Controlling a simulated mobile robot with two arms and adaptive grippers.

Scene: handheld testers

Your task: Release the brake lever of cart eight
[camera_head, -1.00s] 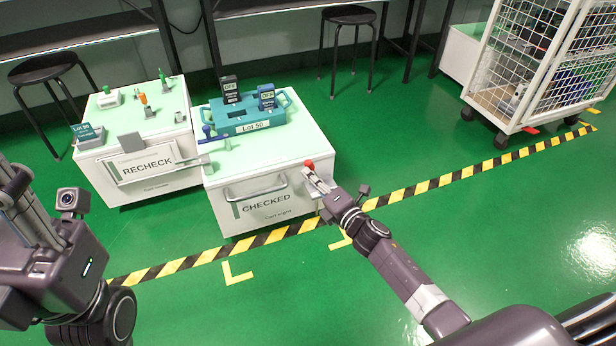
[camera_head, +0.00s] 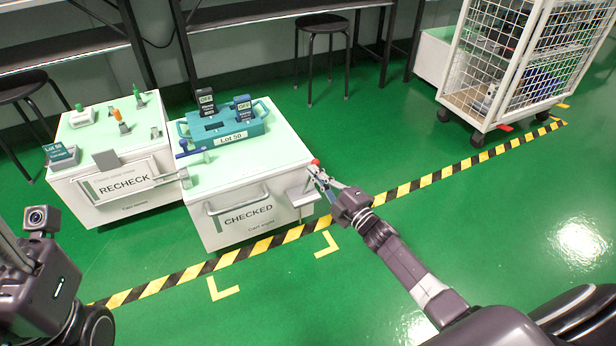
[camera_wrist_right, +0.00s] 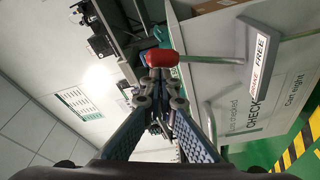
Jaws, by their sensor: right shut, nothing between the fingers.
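Cart eight is the white cart marked CHECKED (camera_head: 222,235), with a pale green top. Its brake lever's red knob (camera_head: 315,162) shows at the cart's front right corner. In the right wrist view the red knob (camera_wrist_right: 162,58) sits at the end of a pale rod. A grey bracket plate beside it carries a label (camera_wrist_right: 258,60) that seems to read BRAKE FREE. My right gripper (camera_head: 318,175) is shut and empty, its tips just below the knob; in the right wrist view the tips (camera_wrist_right: 158,84) are close to the knob, contact unclear. My left fingers are outside the view.
A RECHECK cart (camera_head: 120,190) stands against the left side of cart eight. A teal Lot 50 carrier (camera_head: 225,125) with devices is on top of cart eight. A wire cage trolley (camera_head: 480,70) stands at back right. The green floor on the right is clear.

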